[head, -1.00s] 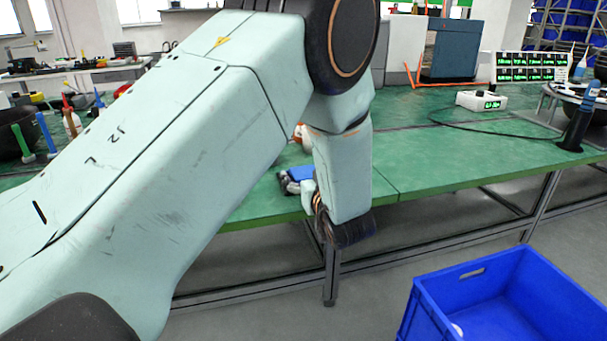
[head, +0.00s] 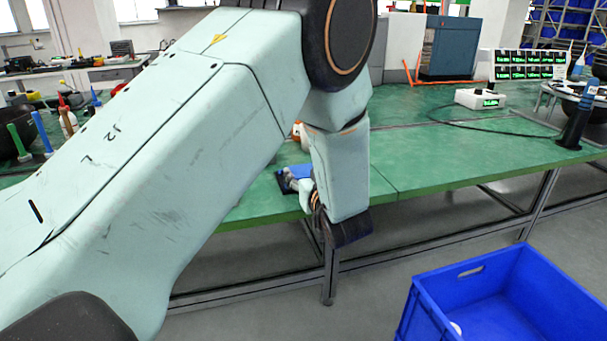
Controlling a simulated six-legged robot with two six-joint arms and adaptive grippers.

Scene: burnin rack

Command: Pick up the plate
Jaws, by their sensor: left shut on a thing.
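My left gripper (head: 294,181) is low over the front edge of the green workbench, mostly hidden behind my own forearm and wrist. It is shut on a small flat dark-and-blue piece (head: 282,184), which seems to be the plate. Only part of this piece shows, at the fingers, close to the bench top. I cannot tell whether it touches the bench. My right gripper is not in view.
The green workbench (head: 440,165) is clear right of my wrist. A blue crate (head: 470,270) stands on the floor at lower right. A white instrument (head: 480,98) with a cable sits farther back. Screwdriver-like tools (head: 42,132) stand at left. An orange-and-white thing (head: 297,130) is partly hidden.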

